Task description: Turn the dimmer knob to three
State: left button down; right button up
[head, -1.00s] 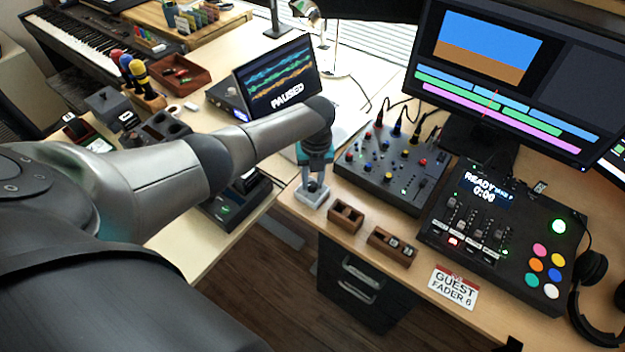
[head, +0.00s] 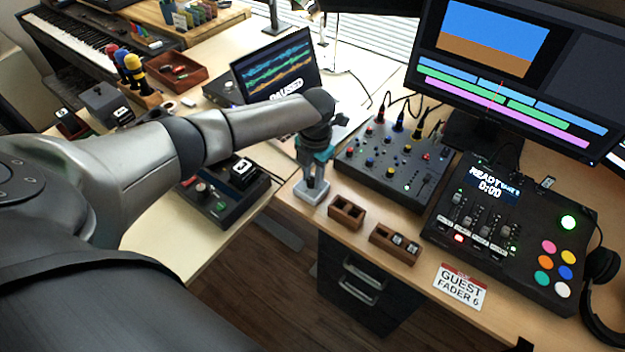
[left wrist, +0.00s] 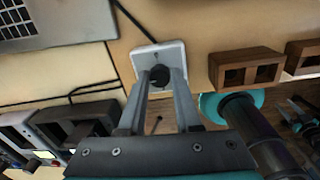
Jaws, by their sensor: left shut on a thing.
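The dimmer is a small white square box (head: 312,193) with a dark round knob, near the left edge of the right-hand desk. In the left wrist view, the dark knob (left wrist: 160,74) sits on its white plate (left wrist: 143,53). My left gripper (head: 317,181) points down onto it. The gripper's two fingers (left wrist: 160,80) are shut on the knob, one on each side. No scale or number on the dimmer can be read, so its setting cannot be told.
Two brown wooden holders (head: 346,212) (head: 395,243) stand just right of the dimmer. A mixer with coloured knobs (head: 385,166) is behind them. A control deck (head: 505,235) is further right. A black device (head: 226,192) sits on the left desk, under my arm.

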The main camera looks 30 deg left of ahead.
pick_arm(q)
jog(key=shift+m+b, duration=0.9)
jog(key=shift+b, duration=0.25)
jog(key=c, duration=0.6)
grip_release()
notch_tip(320, 180, up, 15)
jog(key=p, duration=0.4)
jog(key=shift+s+d+r, duration=0.2)
jog(key=shift+d, duration=0.15)
